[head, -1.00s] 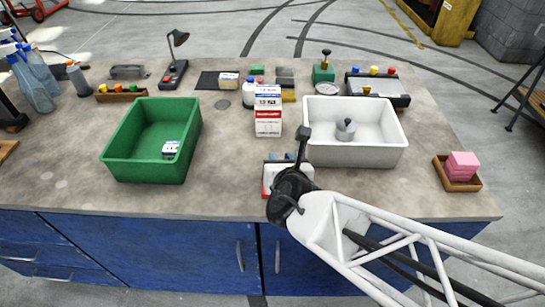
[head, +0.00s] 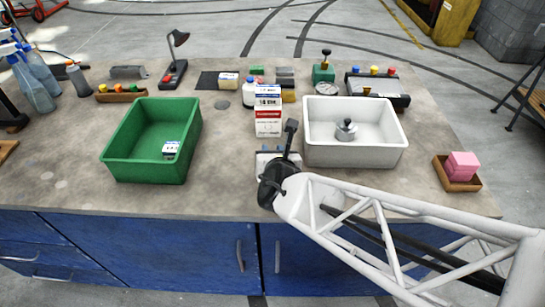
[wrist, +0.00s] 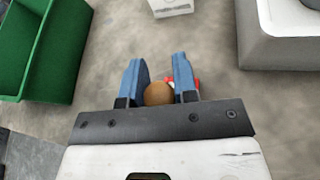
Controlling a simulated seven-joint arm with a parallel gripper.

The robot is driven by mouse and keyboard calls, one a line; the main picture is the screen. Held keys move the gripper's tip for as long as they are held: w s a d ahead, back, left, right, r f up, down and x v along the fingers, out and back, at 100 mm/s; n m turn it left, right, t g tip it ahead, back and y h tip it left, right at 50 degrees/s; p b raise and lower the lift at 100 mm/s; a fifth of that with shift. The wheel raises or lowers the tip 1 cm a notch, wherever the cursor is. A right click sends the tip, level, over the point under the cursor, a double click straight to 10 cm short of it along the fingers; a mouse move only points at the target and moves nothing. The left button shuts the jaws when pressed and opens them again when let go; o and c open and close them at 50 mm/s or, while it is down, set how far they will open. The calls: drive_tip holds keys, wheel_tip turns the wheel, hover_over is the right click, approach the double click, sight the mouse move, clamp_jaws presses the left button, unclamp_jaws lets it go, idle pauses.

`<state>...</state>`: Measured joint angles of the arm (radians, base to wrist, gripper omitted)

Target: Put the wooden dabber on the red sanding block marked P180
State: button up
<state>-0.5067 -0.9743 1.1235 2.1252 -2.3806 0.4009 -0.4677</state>
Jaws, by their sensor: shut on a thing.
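My gripper (wrist: 159,92) shows in the wrist view with its two blue fingers shut on a round brown wooden knob, the top of the wooden dabber (wrist: 158,94). The dabber's lower part is hidden beneath the knob. Small red patches (wrist: 196,83) show beside and behind the right finger, low near the bench. They may be the red sanding block, but its P180 mark is not visible and I cannot tell whether the dabber touches it. In the head view my gripper (head: 268,149) is over the bench front, left of the white bin, and my arm hides what it holds.
A green bin (head: 118,170) with a small labelled box stands left. A white bin (head: 355,157) with a grey metal piece stands close on the right. Stacked cartons (head: 268,122) stand just behind my gripper. Pink blocks (head: 461,165) sit in a wooden tray far right.

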drive_tip(key=shift+f, duration=0.85)
drive_tip(key=shift+f, duration=0.2)
drive_tip(key=o, duration=0.9)
drive_tip(key=shift+r, duration=0.15)
drive_tip(key=v, duration=1.2)
drive_tip(key=shift+r, duration=0.1)
drive_tip(key=shift+w+d, duration=0.1)
